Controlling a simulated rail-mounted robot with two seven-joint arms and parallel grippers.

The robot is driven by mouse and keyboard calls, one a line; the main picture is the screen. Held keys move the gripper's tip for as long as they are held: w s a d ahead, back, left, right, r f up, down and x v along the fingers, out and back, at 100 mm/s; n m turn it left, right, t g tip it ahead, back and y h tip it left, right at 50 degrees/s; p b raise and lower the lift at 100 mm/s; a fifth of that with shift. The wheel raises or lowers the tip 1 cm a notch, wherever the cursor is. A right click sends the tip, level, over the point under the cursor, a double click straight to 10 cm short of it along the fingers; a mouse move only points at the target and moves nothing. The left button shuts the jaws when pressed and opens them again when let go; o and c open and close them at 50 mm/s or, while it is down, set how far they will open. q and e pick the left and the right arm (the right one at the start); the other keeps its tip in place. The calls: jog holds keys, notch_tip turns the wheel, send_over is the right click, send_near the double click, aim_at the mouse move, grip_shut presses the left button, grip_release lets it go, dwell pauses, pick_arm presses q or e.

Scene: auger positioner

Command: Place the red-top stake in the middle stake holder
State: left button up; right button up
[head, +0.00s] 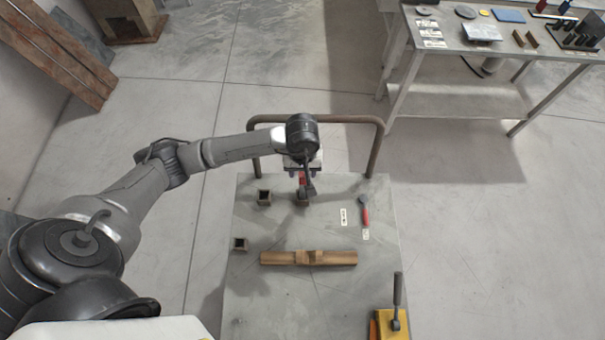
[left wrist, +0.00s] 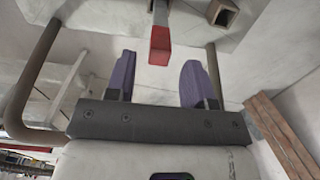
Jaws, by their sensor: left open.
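My left gripper (head: 303,172) is over the far part of the grey cart top, with its fingers pointing down. In the left wrist view, its two purple fingers (left wrist: 159,62) are apart with nothing clamped between them. The red-top stake (left wrist: 160,45) shows there as a grey bar with a red end, just beyond and between the fingertips. In the head view its red part (head: 302,181) is partly hidden under the gripper. One square stake holder (head: 264,197) stands left of the gripper and another (head: 240,244) nearer the left edge. What holds the stake's lower end is hard to see.
A wooden beam (head: 280,258) lies across the middle of the cart top (head: 300,310). A red-handled tool (head: 365,213) lies at right. A yellow block (head: 386,324) is at the front right. A bent pipe rail (head: 377,150) rises behind the cart. A workbench (head: 450,45) stands far right.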

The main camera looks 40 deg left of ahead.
pick_arm(q)
notch_tip(320, 180, up, 8)
jog(key=s+d+r+n+h, duration=0.2)
jog(key=d+h, duration=0.4)
jog(key=d, duration=0.3)
jog(key=s+d+r+n+h, duration=0.2)
jog(key=s+d+n+h, duration=0.1)
jog(key=d+h, duration=0.55)
notch_tip(320, 180, up, 9)
jog(key=w+n+t+h, duration=0.2)
jog(key=n+t+h, duration=0.1)
jog(key=n+t, duration=1.4)
jog(key=a+f+n+y, duration=0.55)
jog(key=n+y, duration=0.35)
jog(key=n, duration=0.5)
jog(key=a+f+n+y, duration=0.5)
jog(key=n+y, duration=0.4)
jog(key=n, duration=0.5)
jog(key=s+a+f+n+g, duration=0.1)
jog(key=s+f+n+g, duration=1)
jog(key=s, duration=0.8)
notch_tip(320, 180, down, 3)
jog(key=shift+f+g+h, duration=0.1)
jog(key=shift+g+h, duration=0.25)
jog(key=shift+g, duration=0.85)
